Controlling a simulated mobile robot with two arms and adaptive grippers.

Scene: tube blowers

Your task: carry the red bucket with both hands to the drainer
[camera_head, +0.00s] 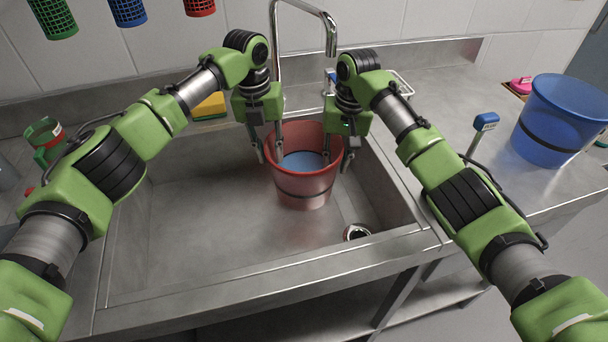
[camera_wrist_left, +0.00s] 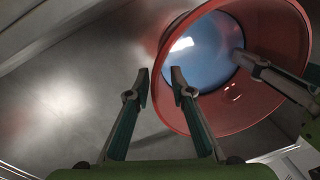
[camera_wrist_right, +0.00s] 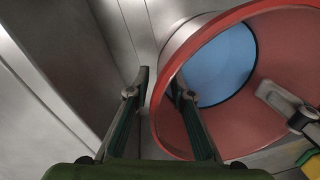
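The red bucket (camera_head: 305,188) stands upright in the steel sink basin (camera_head: 190,215), under the tap, with light blue liquid inside. My left gripper (camera_head: 269,152) straddles the bucket's left rim, one finger outside and one inside. In the left wrist view the fingers (camera_wrist_left: 160,80) are parted, with gaps beside the rim. My right gripper (camera_head: 335,155) straddles the opposite rim the same way. In the right wrist view its fingers (camera_wrist_right: 160,78) are also parted around the wall. The drainer seems to be the flat steel top (camera_head: 440,95) right of the basin.
A blue bucket (camera_head: 560,125) stands on the right steel top, beside a small blue-topped post (camera_head: 484,122). The tap (camera_head: 331,40) arches behind the bucket. A yellow sponge (camera_head: 210,106) lies behind the basin. The basin's right wall (camera_head: 385,185) lies between bucket and steel top.

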